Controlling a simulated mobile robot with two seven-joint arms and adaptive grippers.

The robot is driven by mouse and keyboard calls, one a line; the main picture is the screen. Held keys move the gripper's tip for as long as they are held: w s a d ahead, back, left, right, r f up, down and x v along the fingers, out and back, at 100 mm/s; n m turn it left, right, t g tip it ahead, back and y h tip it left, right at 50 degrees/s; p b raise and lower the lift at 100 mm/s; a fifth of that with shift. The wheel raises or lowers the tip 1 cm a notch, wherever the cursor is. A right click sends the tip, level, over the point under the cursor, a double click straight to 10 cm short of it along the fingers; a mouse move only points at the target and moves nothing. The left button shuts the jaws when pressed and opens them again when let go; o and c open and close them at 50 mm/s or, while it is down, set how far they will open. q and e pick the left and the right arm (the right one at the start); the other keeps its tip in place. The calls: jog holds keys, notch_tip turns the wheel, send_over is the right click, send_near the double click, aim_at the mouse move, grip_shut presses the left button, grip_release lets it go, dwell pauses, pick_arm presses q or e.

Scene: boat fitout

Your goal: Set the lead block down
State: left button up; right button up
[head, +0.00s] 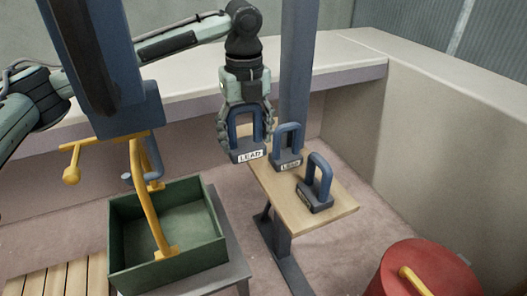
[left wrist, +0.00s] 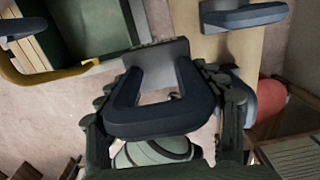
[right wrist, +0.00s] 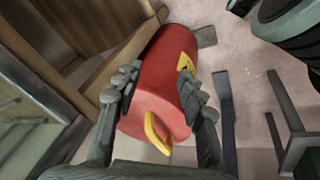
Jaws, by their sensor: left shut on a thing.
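My left gripper (head: 245,120) is shut on the blue handle of a grey lead block (head: 249,155), whose white label reads LEAD. The block hangs upright by the left edge of a wooden board (head: 334,216); the head view does not show its height clearly. In the left wrist view the held block's handle (left wrist: 150,122) fills the space between the fingers, with pinkish floor behind. Two more lead blocks stand on the board, one at the back (head: 287,158) and one nearer the front (head: 316,196). My right gripper (right wrist: 155,90) is open, its fingers apart before a red canister (right wrist: 165,85).
A green crate (head: 125,262) with a yellow bar tool (head: 141,190) in it stands left of the board. A red drum (head: 395,275) with a yellow handle is at the front right. A pale bench ledge (head: 345,57) runs behind. The board's front right end is bare.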

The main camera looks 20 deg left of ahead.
pick_arm(q)
jog(key=w+d+f, duration=0.1)
jog(key=d, duration=0.1)
jog(key=w+d+f, duration=0.2)
jog(key=d, duration=0.1)
jog(key=w+d+f, duration=0.2)
jog(key=d, duration=0.1)
jog(key=shift+f+b, duration=0.1)
jog(key=shift+b, duration=0.25)
jog(key=shift+w+d+f, duration=0.1)
jog(key=shift+f, duration=2)
jog(key=o, duration=1.9)
jog(key=shift+f, duration=0.15)
pick_arm(e)
jog(key=shift+w+a+r+t+y, duration=0.3)
jog(key=shift+w+a+r+t, duration=0.55)
jog(key=shift+w+r, duration=0.2)
